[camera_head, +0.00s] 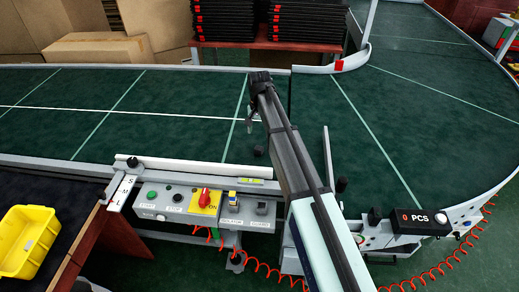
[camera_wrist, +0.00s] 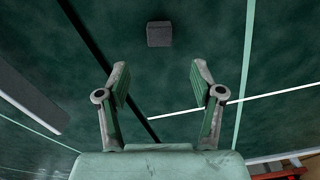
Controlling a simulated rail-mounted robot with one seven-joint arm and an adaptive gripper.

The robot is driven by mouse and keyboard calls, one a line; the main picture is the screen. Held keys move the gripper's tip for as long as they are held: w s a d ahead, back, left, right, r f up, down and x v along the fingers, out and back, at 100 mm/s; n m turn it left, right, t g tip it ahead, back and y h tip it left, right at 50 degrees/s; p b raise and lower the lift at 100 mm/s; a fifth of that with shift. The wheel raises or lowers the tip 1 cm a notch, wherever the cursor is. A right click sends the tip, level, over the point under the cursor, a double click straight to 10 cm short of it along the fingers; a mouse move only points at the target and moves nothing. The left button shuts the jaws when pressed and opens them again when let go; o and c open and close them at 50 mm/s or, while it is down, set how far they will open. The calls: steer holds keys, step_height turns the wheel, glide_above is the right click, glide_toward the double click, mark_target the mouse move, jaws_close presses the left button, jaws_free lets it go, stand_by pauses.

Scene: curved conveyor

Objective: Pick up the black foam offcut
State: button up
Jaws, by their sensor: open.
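The black foam offcut (camera_wrist: 159,33) is a small dark block lying on the green conveyor belt. In the wrist view it is at the top centre, beyond my fingertips and roughly in line with the middle of the gap between them. In the head view it is a small dark lump (camera_head: 259,151) near the belt's front edge, left of my arm. My gripper (camera_wrist: 160,82) is open and empty, with the fingers apart above the belt. In the head view my gripper (camera_head: 252,118) is partly hidden by the arm and is farther back than the offcut.
The green belt (camera_head: 180,105) around the offcut is clear. A front rail (camera_head: 200,167) and a control panel (camera_head: 195,203) border it nearby. A dark belt seam (camera_wrist: 100,62) runs beside the offcut. A yellow bin (camera_head: 28,240) stands at lower left; black stacks (camera_head: 310,20) stand behind.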

mark_target(259, 148)
step_height(259, 148, down, 4)
steer(key=shift+r+p, duration=0.15)
steer(key=shift+p, duration=0.15)
steer(key=shift+s+f+p, duration=0.15)
steer(key=shift+f+p, duration=0.2)
steer(key=shift+f, duration=0.25)
step_height(259, 148, down, 4)
steer(key=shift+s+a+f+p, duration=0.1)
steer(key=shift+s+p, duration=0.05)
steer(key=shift+p, duration=0.5)
steer(key=c, duration=0.8)
